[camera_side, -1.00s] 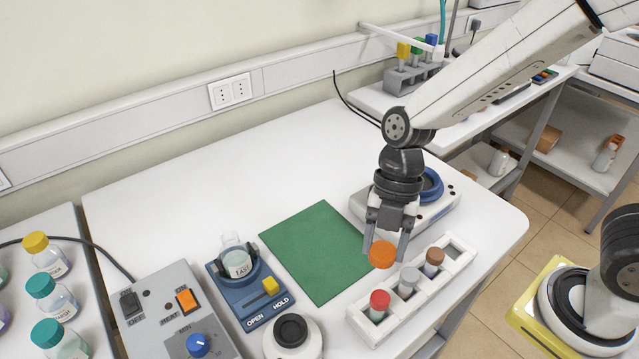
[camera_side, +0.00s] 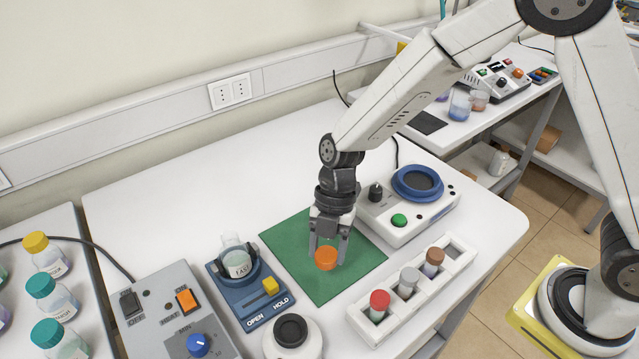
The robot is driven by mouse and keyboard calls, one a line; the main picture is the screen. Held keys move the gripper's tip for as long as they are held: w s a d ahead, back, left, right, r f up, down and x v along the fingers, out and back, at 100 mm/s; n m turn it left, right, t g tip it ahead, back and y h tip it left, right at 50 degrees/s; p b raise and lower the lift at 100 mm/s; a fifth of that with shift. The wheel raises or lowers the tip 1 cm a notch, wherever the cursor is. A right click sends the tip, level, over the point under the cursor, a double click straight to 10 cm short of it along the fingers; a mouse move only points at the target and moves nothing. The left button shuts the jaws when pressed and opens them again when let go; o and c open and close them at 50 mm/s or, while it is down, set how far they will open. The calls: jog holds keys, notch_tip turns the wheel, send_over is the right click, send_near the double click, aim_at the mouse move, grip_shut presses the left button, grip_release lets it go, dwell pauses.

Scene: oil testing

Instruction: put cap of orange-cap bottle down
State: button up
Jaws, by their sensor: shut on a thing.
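My gripper (camera_side: 328,251) points down over the green mat (camera_side: 301,277) and is shut on the orange cap (camera_side: 326,258). The cap is at or just above the mat; I cannot tell whether it touches. An open bottle labelled EAST (camera_side: 237,262) stands in the blue clamp holder (camera_side: 251,293), left of the mat. No cap shows on it.
A white rack (camera_side: 414,307) with red, grey and brown capped vials and one empty slot stands to the right of the mat. A device with a blue ring (camera_side: 418,183) stands behind it. A control box (camera_side: 171,318) is at front left. The mat's front part is clear.

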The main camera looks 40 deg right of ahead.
aim_at(323, 261)
jog(key=shift+w+a+f, duration=0.15)
jog(key=shift+w+f, duration=0.1)
jog(key=shift+f, duration=0.05)
jog(key=shift+f, duration=0.1)
jog(key=shift+w+f, duration=0.2)
jog(key=shift+f, duration=1.55)
jog(key=shift+f, duration=0.1)
jog(key=o, duration=1.2)
jog(key=v, duration=1.2)
